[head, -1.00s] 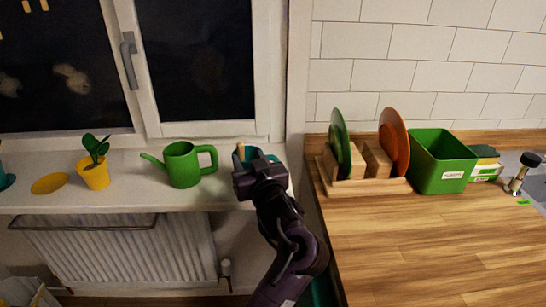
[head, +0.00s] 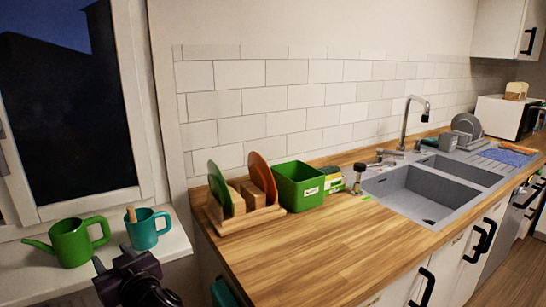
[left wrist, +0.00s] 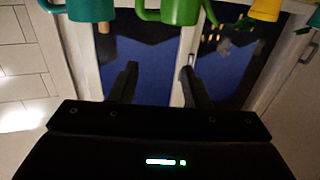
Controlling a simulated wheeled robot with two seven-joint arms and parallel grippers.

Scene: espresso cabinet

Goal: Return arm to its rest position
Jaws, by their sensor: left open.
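My left gripper (head: 125,264) is low at the left in the head view, in front of the windowsill and below the teal mug (head: 147,228). In the left wrist view its two fingers (left wrist: 158,82) are apart with nothing between them. The teal mug stands on the sill with a wooden stick in it, apart from the gripper, and it also shows at the top of the left wrist view (left wrist: 92,10). The green watering can (head: 73,243) stands left of the mug. My right gripper is not in view.
The wooden counter (head: 300,250) has a wide clear area. A plate rack (head: 250,217) with green and orange plates and a green box (head: 298,188) stand at its back. A sink (head: 420,190) is farther right. The windowsill edge is close to my left gripper.

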